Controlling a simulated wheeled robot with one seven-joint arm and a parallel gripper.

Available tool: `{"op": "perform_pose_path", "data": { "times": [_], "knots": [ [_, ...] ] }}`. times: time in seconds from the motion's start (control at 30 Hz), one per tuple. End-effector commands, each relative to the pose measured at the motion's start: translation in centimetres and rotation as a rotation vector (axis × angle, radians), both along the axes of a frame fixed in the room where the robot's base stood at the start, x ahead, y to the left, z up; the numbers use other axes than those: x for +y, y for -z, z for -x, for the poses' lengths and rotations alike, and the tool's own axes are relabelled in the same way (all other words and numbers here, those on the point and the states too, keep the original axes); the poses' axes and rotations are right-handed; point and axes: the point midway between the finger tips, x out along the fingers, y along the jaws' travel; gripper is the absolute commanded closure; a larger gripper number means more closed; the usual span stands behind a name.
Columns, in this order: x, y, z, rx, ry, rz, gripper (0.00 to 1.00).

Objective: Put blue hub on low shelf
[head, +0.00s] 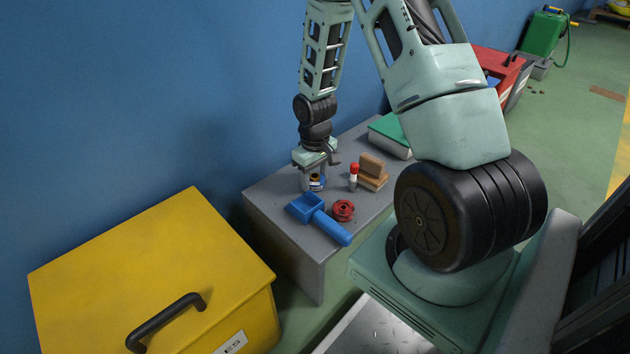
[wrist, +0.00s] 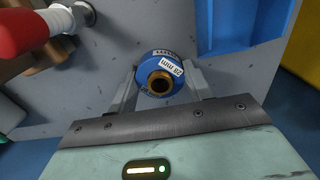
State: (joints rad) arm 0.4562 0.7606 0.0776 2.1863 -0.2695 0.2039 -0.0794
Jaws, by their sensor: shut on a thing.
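The blue hub (wrist: 152,90) has a brass-coloured bore and a white "28 mm" label. It sits between the two fingers of my gripper (wrist: 163,78), which is shut on it. The low shelf (head: 290,245) is a grey bench against the blue wall. The hub is over the shelf's top, at or very close to the surface; I cannot tell whether it touches.
Right beside the hub are a red-capped tube (head: 353,178), a brown block (head: 372,166) and a red spool (head: 343,210). A blue scoop (head: 318,217) lies in front, its handle over the edge. A green-topped box (head: 390,140) is behind. A yellow bin (head: 150,270) stands left.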

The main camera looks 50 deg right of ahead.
Motion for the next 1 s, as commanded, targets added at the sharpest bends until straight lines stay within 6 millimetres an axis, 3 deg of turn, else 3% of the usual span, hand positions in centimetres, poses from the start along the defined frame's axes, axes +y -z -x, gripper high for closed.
{"op": "perform_pose_path", "data": {
  "times": [0.27,0.3,0.67,1.0],
  "knots": [
    [0.0,0.1,0.0,-0.001,0.0,0.0,0.81],
    [0.0,0.1,0.0,-0.001,0.0,0.0,0.41],
    [0.0,-0.4,0.0,-0.002,0.0,0.0,0.41],
    [0.0,-6.2,-0.1,-0.002,-0.001,0.001,0.41]
  ]
}}
